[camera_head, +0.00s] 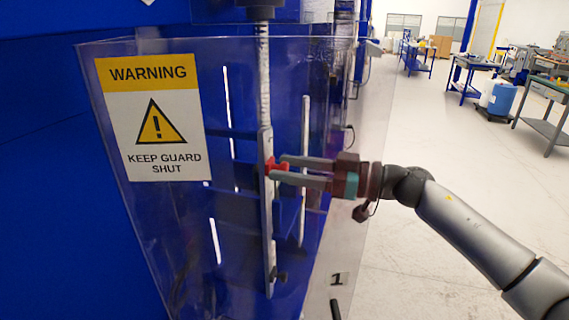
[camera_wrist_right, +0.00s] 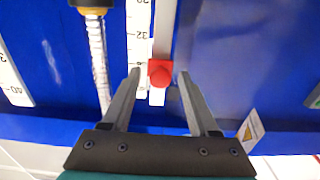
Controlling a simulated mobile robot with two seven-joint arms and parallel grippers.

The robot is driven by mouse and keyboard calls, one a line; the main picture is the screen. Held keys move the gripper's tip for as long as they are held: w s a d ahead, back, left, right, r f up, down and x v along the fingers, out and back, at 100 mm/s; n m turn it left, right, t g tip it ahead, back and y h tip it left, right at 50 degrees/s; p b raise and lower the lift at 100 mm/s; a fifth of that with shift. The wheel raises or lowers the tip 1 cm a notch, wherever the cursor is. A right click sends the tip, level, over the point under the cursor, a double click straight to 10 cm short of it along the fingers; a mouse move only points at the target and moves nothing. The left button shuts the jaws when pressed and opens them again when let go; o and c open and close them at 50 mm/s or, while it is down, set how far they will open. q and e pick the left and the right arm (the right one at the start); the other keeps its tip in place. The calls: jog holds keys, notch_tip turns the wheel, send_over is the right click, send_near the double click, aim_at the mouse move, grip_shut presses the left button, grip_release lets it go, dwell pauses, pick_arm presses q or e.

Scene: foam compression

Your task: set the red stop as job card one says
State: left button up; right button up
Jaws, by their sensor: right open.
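The red stop (camera_head: 277,169) sits on a vertical metal rail (camera_head: 267,220) on the blue machine, seen close to the clear guard. It also shows in the right wrist view (camera_wrist_right: 160,73), as a red block with a round knob. My right gripper (camera_head: 279,168) is open, with one finger on each side of the stop; in the wrist view (camera_wrist_right: 160,75) gaps show between the stop and both fingers. A white scale (camera_wrist_right: 139,35) runs beside the rail; 32 is readable above the stop. No job card text is readable. My left gripper is not in view.
The clear guard (camera_head: 228,85) carries a warning sign (camera_head: 152,118) reading "keep guard shut". In the wrist view a threaded rod (camera_wrist_right: 98,60) stands left of the scale. Workbenches (camera_head: 472,75) and a blue drum (camera_head: 501,98) stand far off; the floor between is clear.

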jog(key=shift+w+a, duration=0.2)
jog(key=shift+a, duration=0.4)
grip_shut()
dwell(1.1)
